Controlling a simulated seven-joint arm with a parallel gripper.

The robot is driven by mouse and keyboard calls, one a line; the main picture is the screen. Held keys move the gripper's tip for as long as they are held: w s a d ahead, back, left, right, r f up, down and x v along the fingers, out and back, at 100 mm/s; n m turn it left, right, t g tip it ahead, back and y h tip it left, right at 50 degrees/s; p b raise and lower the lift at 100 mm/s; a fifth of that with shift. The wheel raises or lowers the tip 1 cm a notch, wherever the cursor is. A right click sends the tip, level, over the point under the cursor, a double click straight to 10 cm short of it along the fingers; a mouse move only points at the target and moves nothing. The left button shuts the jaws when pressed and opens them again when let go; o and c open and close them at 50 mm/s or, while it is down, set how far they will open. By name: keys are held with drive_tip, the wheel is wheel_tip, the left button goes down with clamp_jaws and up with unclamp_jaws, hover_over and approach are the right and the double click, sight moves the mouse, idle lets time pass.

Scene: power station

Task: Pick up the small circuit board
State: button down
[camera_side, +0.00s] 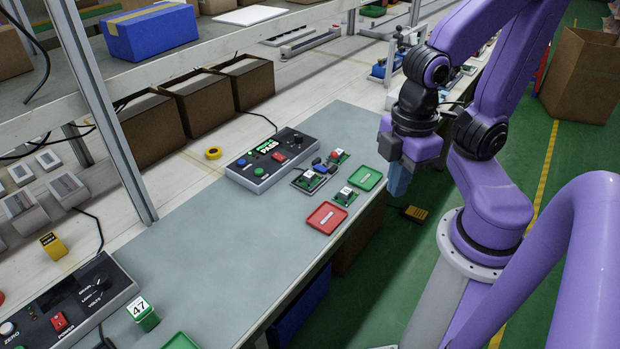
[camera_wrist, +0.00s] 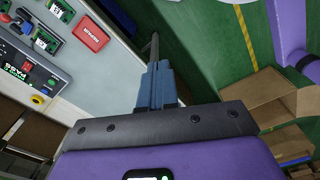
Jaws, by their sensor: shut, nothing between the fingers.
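Small green circuit boards sit at the right edge of the grey table mat in the side view. Two boards show at the top left of the wrist view, one (camera_wrist: 61,9) above the other (camera_wrist: 46,41). My gripper (camera_side: 397,192) hangs to the right of the boards, past the table edge, apart from them. Its blue fingers (camera_wrist: 154,68) are shut and empty.
A green tray (camera_side: 365,178) lies between the boards and my gripper. A control box (camera_side: 270,159) with buttons stands left of the boards, with a yellow ring (camera_side: 213,153) beyond it. Cardboard boxes (camera_side: 585,75) stand on the green floor. The mat's middle is clear.

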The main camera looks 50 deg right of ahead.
drive_tip(key=c, duration=0.7)
unclamp_jaws()
drive_tip(key=w+a+m, duration=0.1)
drive_tip(key=w+m, duration=0.7)
drive_tip(key=w, duration=0.1)
drive_tip(key=m, duration=2.3)
hover_over(309, 173)
wheel_tip(309, 173, down, 10)
drive_tip(key=f, duration=1)
drive_tip(key=shift+a+f, duration=0.2)
drive_tip(key=shift+f, duration=0.1)
drive_tip(key=shift+s+d+f, duration=0.1)
drive_tip(key=shift+d+f, duration=0.05)
drive_tip(key=shift+f, duration=2.65)
